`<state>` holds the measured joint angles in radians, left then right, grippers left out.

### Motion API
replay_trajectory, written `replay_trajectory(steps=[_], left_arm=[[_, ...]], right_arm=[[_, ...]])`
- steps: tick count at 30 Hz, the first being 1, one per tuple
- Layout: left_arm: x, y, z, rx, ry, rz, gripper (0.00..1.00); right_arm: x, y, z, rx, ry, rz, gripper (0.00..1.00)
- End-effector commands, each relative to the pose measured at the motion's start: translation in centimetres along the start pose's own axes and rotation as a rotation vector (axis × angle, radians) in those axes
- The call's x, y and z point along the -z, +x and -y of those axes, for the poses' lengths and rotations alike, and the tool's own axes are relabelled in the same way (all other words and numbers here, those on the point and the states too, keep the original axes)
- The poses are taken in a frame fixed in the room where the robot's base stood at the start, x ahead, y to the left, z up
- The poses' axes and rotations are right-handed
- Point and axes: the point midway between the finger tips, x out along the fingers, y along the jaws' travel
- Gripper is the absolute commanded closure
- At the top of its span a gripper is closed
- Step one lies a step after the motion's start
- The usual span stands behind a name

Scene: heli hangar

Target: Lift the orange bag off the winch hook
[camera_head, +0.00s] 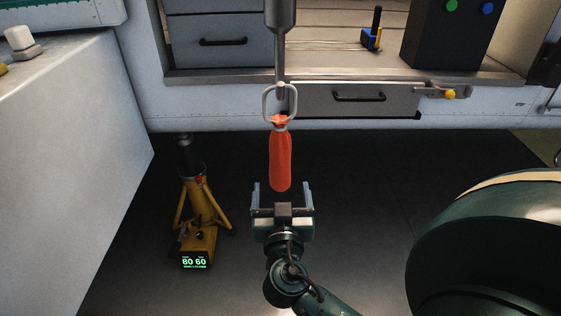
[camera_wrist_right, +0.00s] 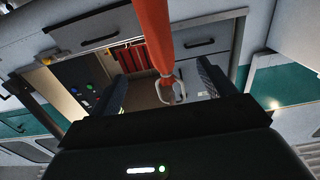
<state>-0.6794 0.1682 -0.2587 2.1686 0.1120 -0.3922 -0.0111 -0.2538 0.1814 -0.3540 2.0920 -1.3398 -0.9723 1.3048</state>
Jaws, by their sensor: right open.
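The orange bag (camera_head: 280,162) hangs upright, long and narrow, below the winch hook (camera_head: 266,104), a pale grey loop under a metal rod. The bag's neck is gathered at the loop. In the right wrist view the bag (camera_wrist_right: 153,32) comes down from the top edge to the hook loop (camera_wrist_right: 170,91). My right gripper (camera_head: 282,190) is open and empty, its fingers pointing up at the bag's lower end. In the right wrist view the bag shows across the gap between my right fingers (camera_wrist_right: 163,88); I cannot tell how deep it sits there. My left gripper is out of view.
Behind the bag is a pale helicopter side with drawers (camera_head: 355,97) and a metal sill. A yellow jack stand (camera_head: 199,215) with a green display stands at left. A white surface (camera_head: 75,110) fills the far left.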

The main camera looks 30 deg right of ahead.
Motion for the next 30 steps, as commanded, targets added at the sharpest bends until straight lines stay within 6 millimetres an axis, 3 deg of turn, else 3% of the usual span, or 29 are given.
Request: replay_trajectory(steps=[17,30], left_arm=[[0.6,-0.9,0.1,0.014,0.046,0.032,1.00],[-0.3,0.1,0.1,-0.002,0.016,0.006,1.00]], right_arm=[[0.3,7.0,0.0,0.000,-0.001,-0.001,0.18],[-0.1,12.1,-0.1,-0.002,0.002,-0.002,0.18]])
